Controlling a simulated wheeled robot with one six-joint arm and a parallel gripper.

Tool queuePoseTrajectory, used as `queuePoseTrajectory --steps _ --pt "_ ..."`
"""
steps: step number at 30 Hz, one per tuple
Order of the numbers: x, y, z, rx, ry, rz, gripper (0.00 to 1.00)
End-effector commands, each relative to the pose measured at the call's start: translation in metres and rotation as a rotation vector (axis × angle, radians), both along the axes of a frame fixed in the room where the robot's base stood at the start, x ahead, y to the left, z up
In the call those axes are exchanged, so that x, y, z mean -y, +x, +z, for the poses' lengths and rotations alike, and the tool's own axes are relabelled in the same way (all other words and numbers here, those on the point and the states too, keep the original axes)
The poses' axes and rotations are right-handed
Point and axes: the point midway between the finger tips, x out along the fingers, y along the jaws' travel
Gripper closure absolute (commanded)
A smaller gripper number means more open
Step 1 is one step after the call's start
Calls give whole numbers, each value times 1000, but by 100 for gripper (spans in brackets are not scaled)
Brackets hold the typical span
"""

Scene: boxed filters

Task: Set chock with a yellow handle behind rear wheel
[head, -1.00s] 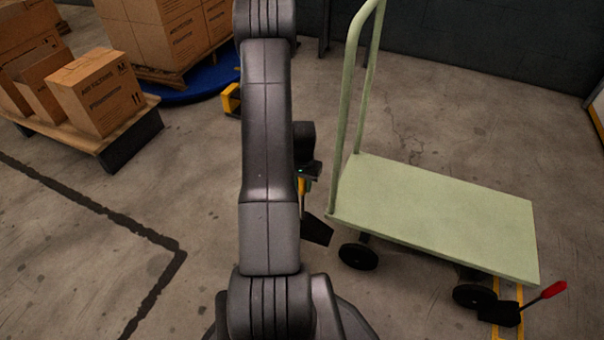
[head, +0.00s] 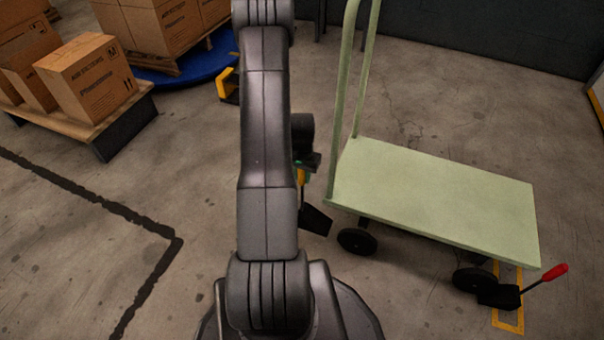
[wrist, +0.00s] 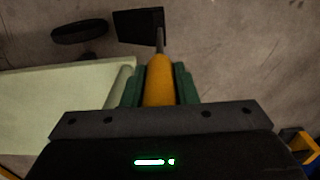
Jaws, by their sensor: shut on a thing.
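My gripper (wrist: 159,88) is shut on the yellow handle (wrist: 159,78) of a black chock in the wrist view. The chock's dark block (wrist: 138,27) is at the far end of the handle's rod, beside a black wheel (wrist: 79,31) with a visible gap between them. In the head view the chock (head: 315,219) hangs left of the cart's near-left wheel (head: 357,241). My arm hides most of the gripper there. The pale green cart (head: 430,195) has its upright handle at the left. Whether the chock touches the floor, I cannot tell.
A second chock with a red handle (head: 545,277) sits against the cart's near-right wheel (head: 474,280), over a yellow floor marking (head: 508,321). Boxes (head: 88,78) stand on a low pallet at the left.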

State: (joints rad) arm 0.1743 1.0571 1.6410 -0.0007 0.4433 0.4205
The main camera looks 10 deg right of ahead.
Motion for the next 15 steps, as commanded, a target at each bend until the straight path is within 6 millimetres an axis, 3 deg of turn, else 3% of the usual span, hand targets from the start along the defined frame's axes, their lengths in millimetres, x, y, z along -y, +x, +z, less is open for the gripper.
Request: queuePoseTrajectory --steps 15 --pt "0 0 -58 1 -1 0 100"
